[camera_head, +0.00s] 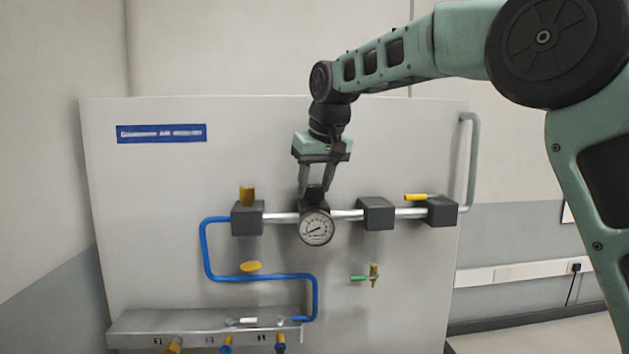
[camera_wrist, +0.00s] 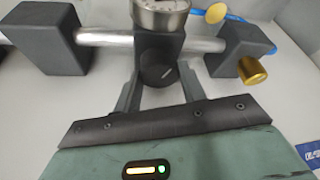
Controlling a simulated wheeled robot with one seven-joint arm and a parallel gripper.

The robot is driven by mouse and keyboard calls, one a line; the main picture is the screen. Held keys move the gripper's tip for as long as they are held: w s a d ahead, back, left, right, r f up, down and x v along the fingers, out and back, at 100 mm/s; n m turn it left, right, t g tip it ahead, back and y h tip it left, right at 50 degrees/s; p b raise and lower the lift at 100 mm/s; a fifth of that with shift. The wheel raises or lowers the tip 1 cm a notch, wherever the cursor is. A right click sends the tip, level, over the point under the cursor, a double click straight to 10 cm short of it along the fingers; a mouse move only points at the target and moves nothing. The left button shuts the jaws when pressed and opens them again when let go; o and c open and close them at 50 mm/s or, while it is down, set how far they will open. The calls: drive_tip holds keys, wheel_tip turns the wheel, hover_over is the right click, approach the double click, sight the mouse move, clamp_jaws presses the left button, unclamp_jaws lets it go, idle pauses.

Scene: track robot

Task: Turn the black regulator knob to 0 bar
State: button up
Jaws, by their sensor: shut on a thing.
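In the wrist view my gripper (camera_wrist: 160,95) shows the fingers at the knob's left and right sides. The round pressure gauge (camera_head: 316,228) is on the front of the regulator; its needle appears to point to the lower left, but the numbers are too small to read. In the wrist view only the gauge's edge (camera_wrist: 160,14) shows.
The regulator sits on a silver pipe (camera_head: 346,215) across a grey panel. Dark blocks flank it: one with a brass knob (camera_head: 247,194) at left, one plain (camera_head: 377,213), one with a yellow lever (camera_head: 416,197) at right. A blue hose (camera_head: 206,255) and a metal ledge (camera_head: 130,324) lie below.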

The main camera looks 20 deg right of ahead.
drive_tip(key=n+y, duration=0.1)
drive_tip(key=n, duration=0.1)
drive_tip(key=n+p, duration=0.1)
drive_tip(key=n, duration=0.1)
drive_tip(key=shift+d+n+g+y, duration=0.15)
drive_tip(key=shift+n+g+y, duration=0.15)
drive_tip(key=shift+y, duration=0.1)
idle(0.4)
drive_tip(key=o, duration=1)
drive_tip(key=shift+r, duration=0.1)
drive_tip(key=b+v, duration=0.1)
drive_tip(key=v, duration=1.6)
drive_tip(key=shift+r, duration=0.15)
